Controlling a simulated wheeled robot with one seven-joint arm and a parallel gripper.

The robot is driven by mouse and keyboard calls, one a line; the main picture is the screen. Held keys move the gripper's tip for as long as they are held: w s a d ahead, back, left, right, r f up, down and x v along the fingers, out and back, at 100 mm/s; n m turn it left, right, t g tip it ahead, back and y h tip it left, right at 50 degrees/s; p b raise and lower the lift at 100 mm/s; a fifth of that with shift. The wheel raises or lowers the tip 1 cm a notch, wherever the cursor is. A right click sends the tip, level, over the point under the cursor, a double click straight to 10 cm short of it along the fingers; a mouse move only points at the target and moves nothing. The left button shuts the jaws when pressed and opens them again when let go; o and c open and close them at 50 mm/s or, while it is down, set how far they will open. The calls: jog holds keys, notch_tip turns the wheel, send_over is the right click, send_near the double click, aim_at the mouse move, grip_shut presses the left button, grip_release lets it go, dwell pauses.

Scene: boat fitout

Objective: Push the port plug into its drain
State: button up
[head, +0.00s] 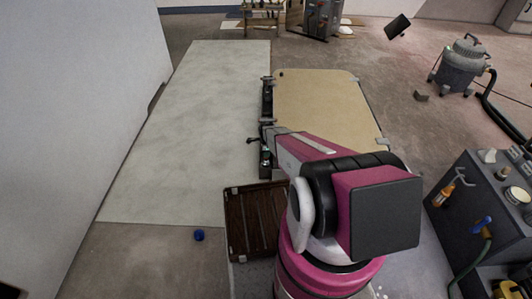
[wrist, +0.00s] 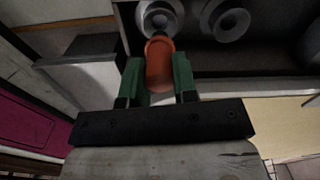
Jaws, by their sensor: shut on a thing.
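In the wrist view my gripper (wrist: 158,66) has its green fingers closed on both sides of an orange-red plug (wrist: 159,72). The plug's far end points at the left of two grey round drain fittings (wrist: 158,14) and overlaps its near edge in the picture. I cannot tell whether they touch. The second grey fitting (wrist: 226,20) is to the right, with nothing seen in it. In the head view my arm reaches to the dark narrow strip (head: 267,100) beside the tan panel; the plug cannot be made out there.
A grey block-like ledge (wrist: 85,62) stands left of my fingers. In the head view, a brown slatted tray (head: 240,220) lies beside my arm, a blue round item (head: 199,235) is on the floor, and a dark tool cart (head: 480,205) stands right. The pale floor panel (head: 190,130) is clear.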

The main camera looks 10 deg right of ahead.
jog(key=shift+f, duration=0.4)
jog(key=shift+f, duration=2.1)
jog(key=o, duration=1)
jog(key=shift+r, duration=0.1)
notch_tip(320, 180, up, 11)
jog(key=shift+f, duration=0.15)
jog(key=s+r+n, duration=0.9)
jog(key=s+r, duration=0.3)
jog(key=r, duration=0.3)
jog(key=s+r+n, duration=0.9)
jog(key=s+r, duration=0.3)
jog(key=r, duration=0.4)
jog(key=shift+s+r+n, duration=0.15)
jog(key=shift+r+n, duration=0.1)
jog(key=shift+n, duration=0.15)
